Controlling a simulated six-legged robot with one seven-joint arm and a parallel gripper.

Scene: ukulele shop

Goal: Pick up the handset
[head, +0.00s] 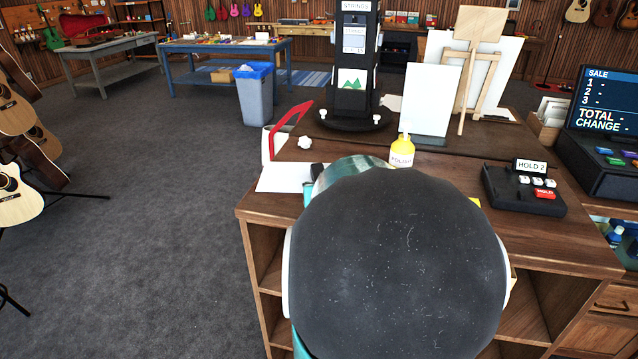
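A dark desk phone base (524,195) sits at the right of the wooden counter (577,238). It has a "HOLD 2" sign (529,166), a few pale keys and a red "HOLD" button. I see no handset resting on it. A large dark rounded part of my own arm fills the lower middle of the head view and hides much of the counter. I cannot make out a handset; it may be behind my arm. My gripper is hidden too, so its place and opening do not show.
A register (603,140) is at right.

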